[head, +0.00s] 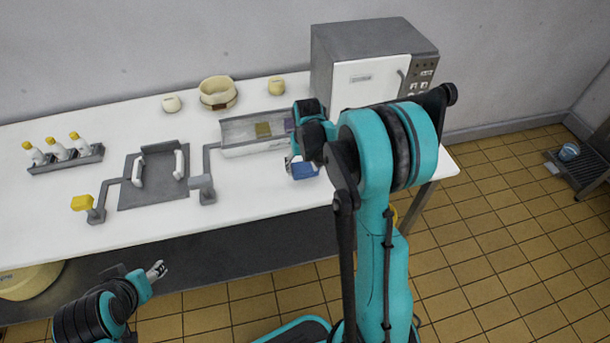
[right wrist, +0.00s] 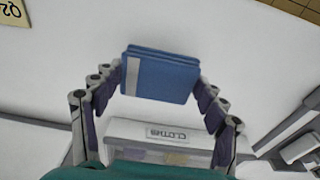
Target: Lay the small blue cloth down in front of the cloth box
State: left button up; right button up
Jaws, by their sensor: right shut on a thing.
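The small blue cloth (right wrist: 160,75) is folded into a flat pad with a pale patch at one side. My right gripper (head: 297,163) is shut on it, with a finger at each side in the right wrist view (right wrist: 161,88). The cloth also shows in the head view (head: 305,170), over the white table near the box's right front. Its height above the table is hard to tell. The cloth box (head: 255,149) is a pale, open tray labelled CLOTHS (right wrist: 172,134), partly hidden by my right arm. My left gripper (head: 157,270) is empty, low before the table; its jaws are too small to judge.
The white table (head: 250,200) has bare room before the box. A grey tray with white handles (head: 153,176) and a post with a grey head (head: 203,187) stand to the left. A white-fronted machine (head: 365,82) stands behind right. Bowls (head: 218,92) stand at the back.

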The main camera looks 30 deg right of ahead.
aim_at(305, 169)
notch_tip(305, 169, down, 3)
jog(key=shift+b, duration=0.65)
jog(key=shift+f, duration=0.35)
jog(key=shift+r, duration=0.1)
jog(key=shift+f, duration=0.2)
jog(key=o, duration=1.2)
jog(key=shift+r, duration=0.15)
